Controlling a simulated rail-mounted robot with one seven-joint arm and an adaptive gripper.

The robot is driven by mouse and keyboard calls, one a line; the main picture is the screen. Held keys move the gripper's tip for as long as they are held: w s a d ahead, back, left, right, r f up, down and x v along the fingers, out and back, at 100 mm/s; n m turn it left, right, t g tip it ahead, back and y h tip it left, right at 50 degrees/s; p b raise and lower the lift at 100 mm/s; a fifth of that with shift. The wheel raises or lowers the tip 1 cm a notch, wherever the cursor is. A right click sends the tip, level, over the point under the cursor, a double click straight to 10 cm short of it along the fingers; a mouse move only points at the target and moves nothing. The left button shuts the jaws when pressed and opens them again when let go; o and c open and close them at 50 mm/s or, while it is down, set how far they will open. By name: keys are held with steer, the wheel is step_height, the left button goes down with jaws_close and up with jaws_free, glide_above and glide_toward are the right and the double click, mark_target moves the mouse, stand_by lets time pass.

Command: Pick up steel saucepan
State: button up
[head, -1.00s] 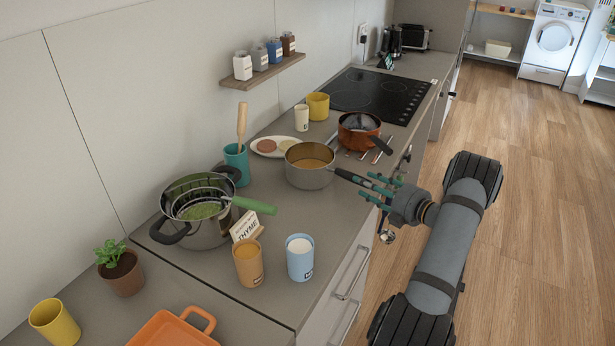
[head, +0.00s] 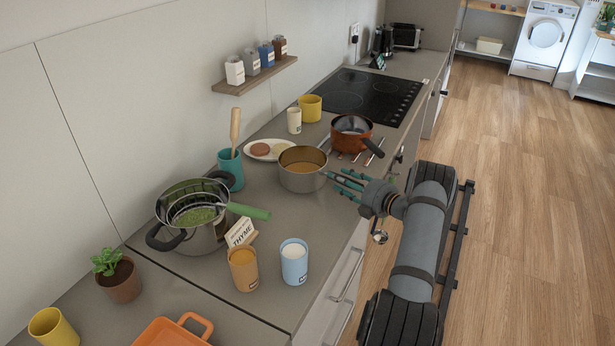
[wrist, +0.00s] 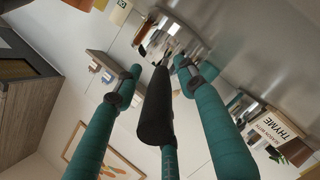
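The steel saucepan (head: 301,181) stands on the counter with orange-brown contents. Its long dark handle points right, over the counter's front edge. My gripper (head: 340,181) has teal fingers and is at this handle, close to the pan's wall. In the wrist view the black handle (wrist: 156,112) lies between the spread fingers of my gripper (wrist: 157,75), with visible gaps at both sides. The gripper looks open around the handle. The fingers hide most of the handle in the head view.
A copper-coloured pan (head: 352,133) stands just behind. A plate (head: 267,150) with food and a teal utensil pot (head: 231,170) stand left. A large pot (head: 200,231) with a strainer, an orange cup (head: 243,270) and a blue cup (head: 294,263) stand in front.

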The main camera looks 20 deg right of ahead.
jaws_close()
stand_by(0.6)
steer(key=shift+d+r, duration=0.1)
steer(key=shift+r, duration=0.05)
